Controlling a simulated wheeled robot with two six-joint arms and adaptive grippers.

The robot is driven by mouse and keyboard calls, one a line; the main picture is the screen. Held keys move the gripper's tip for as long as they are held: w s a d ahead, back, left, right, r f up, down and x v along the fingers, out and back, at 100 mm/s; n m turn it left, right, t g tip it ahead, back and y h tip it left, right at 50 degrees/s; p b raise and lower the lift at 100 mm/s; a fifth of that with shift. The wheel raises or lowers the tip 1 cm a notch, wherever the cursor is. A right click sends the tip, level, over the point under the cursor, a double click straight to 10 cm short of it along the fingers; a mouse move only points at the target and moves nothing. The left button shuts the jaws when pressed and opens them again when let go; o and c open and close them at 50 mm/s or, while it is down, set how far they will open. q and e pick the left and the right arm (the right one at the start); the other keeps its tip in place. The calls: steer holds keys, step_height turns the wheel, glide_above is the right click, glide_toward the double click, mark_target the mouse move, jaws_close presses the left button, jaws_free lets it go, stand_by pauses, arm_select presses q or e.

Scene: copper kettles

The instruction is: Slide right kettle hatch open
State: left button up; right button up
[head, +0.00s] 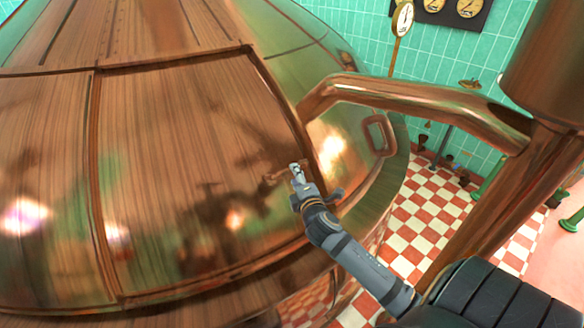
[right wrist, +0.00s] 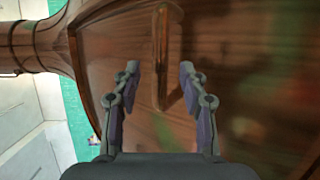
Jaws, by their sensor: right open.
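The copper kettle's hatch (head: 185,170) is a large framed, wood-grained copper panel across the left and middle of the head view. It looks shut against its frame. My right gripper (head: 297,172) is in front of the panel's right edge, beside a small copper handle (head: 275,176). In the right wrist view, the upright bar handle (right wrist: 162,50) stands on the panel, ahead of and between my open fingers (right wrist: 158,78). The fingers show no clear contact with it. My left gripper is not in view.
A thick copper pipe (head: 425,97) arches from the kettle to a copper column at the right. The red and white checkered floor (head: 425,215) is open beyond. Gauges (head: 403,20) hang at the back.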

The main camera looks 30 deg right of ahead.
steer(key=x, duration=0.5)
steer(key=shift+p, duration=0.4)
steer(key=shift+s, duration=0.1)
jaws_close()
